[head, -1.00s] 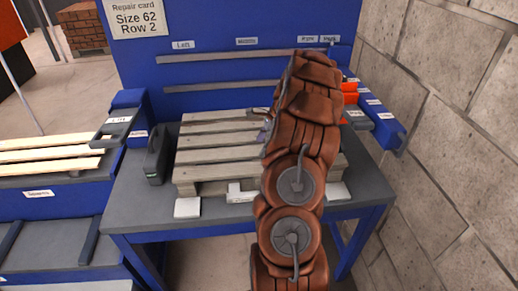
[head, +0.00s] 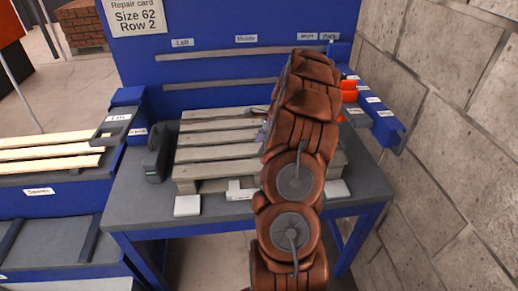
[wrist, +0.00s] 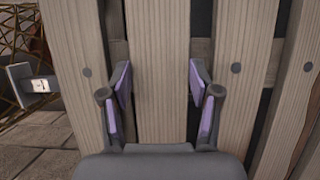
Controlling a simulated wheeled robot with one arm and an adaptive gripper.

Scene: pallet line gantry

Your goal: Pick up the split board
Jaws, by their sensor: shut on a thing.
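A weathered wooden pallet (head: 215,152) lies on the grey bench top, its slats running left to right in the head view. In the wrist view my gripper (wrist: 158,84) has its purple-padded fingers on either side of a middle slat (wrist: 160,40), shut on it. That slat still lies in line with its neighbours. I cannot make out a split in it. Slats with a dark nail head each flank it, left (wrist: 84,50) and right (wrist: 245,45). In the head view my arm hides most of the gripper and the pallet's right part.
Pale new boards (head: 50,158) lie on a rack at the left. A dark tool-like object (head: 155,158) stands left of the pallet. White blocks (head: 187,206) sit along the bench front. Blue holders (head: 385,125) and a stone wall (head: 450,120) bound the right side.

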